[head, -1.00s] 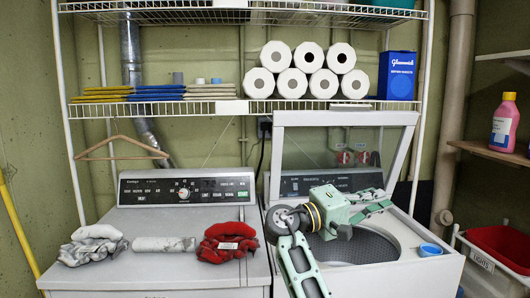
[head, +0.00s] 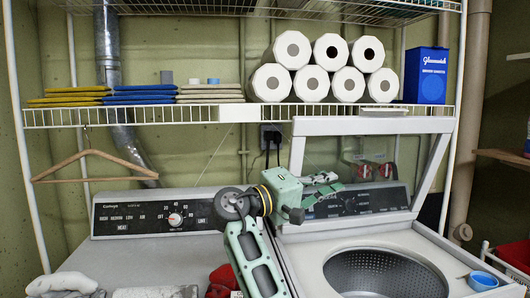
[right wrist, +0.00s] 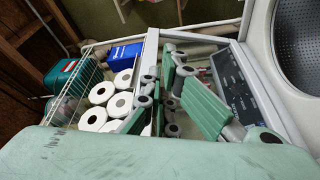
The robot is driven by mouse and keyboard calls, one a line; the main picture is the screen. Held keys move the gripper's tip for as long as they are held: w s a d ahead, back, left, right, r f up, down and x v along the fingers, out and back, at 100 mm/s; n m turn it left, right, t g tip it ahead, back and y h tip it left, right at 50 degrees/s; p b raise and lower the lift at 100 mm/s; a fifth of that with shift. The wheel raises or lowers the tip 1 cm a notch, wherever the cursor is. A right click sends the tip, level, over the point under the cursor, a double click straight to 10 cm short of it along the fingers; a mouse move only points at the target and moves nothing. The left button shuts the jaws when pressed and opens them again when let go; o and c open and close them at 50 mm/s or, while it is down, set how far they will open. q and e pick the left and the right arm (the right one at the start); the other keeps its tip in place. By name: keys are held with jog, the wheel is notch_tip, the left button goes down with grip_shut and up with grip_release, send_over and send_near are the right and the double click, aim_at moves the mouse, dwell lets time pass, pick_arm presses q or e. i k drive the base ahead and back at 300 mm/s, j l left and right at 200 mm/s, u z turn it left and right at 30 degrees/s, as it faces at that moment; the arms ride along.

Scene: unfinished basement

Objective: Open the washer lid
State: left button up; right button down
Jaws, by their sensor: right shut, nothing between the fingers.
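The washer lid (head: 373,126) is a pale frame with a clear window. It stands raised and tilted back behind the washer (head: 300,262), whose round metal drum (head: 385,275) lies open to view. My right gripper (head: 332,183) is shut and empty. In the head view it overlaps the lower left part of the lid and the washer's control panel (head: 362,200); I cannot tell whether it touches the lid. In the right wrist view its green fingers (right wrist: 165,95) show in front of the lid frame, with the drum (right wrist: 300,45) at the upper right. My left gripper is out of view.
A dryer (head: 140,258) stands left of the washer, with red cloth (head: 222,280) and a pale roll on top. A wire shelf (head: 140,114) above holds paper rolls (head: 330,52) and a blue box (head: 426,75). A small blue cup (head: 484,280) sits on the washer's right edge.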

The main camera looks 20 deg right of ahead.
aim_at(369, 121)
jog(key=i+j, duration=0.15)
jog(key=i, duration=0.2)
jog(key=i+j, duration=0.2)
jog(key=i, duration=0.2)
jog(key=i+j, duration=0.15)
jog(key=i, duration=0.2)
